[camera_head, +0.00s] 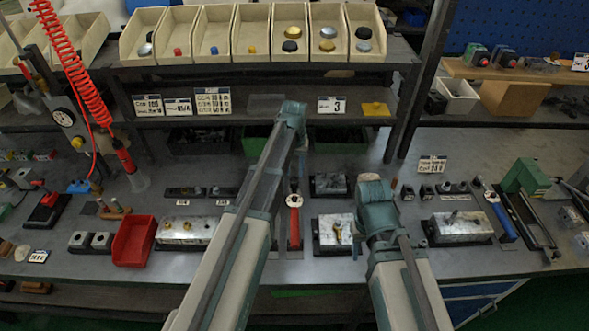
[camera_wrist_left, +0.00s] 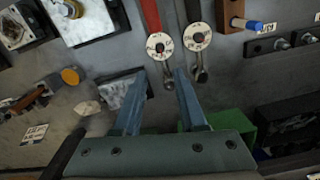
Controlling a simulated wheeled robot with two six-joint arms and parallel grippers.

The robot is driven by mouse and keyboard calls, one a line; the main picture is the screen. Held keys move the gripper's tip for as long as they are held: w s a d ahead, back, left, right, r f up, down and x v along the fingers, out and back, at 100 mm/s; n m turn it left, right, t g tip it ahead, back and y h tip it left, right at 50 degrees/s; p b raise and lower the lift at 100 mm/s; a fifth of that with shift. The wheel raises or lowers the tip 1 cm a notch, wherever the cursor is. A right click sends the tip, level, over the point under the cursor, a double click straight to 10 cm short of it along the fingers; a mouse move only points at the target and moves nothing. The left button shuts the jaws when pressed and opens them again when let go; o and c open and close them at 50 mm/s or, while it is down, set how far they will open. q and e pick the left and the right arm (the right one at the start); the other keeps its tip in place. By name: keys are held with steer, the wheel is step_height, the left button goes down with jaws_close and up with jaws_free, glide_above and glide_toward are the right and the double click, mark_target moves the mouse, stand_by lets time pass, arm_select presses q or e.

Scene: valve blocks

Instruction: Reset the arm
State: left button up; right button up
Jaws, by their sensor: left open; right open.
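My left arm reaches up from the bottom middle of the head view. Its gripper (camera_head: 292,112) is over the back of the bench, in front of the lower shelf. In the left wrist view its two blue fingers (camera_wrist_left: 158,95) are apart with nothing between them. My right arm is shorter in view, and its gripper (camera_head: 375,190) is over the bench beside a valve block (camera_head: 338,235). The right fingertips are hard to make out, and no held object shows. Other valve blocks sit at the left (camera_head: 185,231) and right (camera_head: 460,228).
A red bin (camera_head: 134,241) stands at the left front. Red-handled (camera_head: 294,222) and blue-handled (camera_head: 500,217) tools lie on the bench. A shelf holds several cream bins (camera_head: 205,33). A red coiled hose (camera_head: 75,60) hangs at the left, and a dark post (camera_head: 412,90) rises right of centre.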

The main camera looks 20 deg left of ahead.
arm_select(q)
steer(key=shift+r, duration=0.15)
stand_by(0.3)
steer(key=s+d+f+m+b, duration=0.1)
steer(key=s+d, duration=0.3)
steer(key=s, duration=0.4)
steer(key=s+d+f+m+b, duration=0.1)
steer(key=s+d+m, duration=0.1)
steer(key=s+d, duration=0.3)
steer(key=s+d+m+y+b, duration=0.1)
steer(key=s+d, duration=0.3)
steer(key=s, duration=0.7)
steer(key=shift+d+f+m, duration=0.25)
steer(key=shift+f+m, duration=0.15)
steer(key=shift+m, duration=0.1)
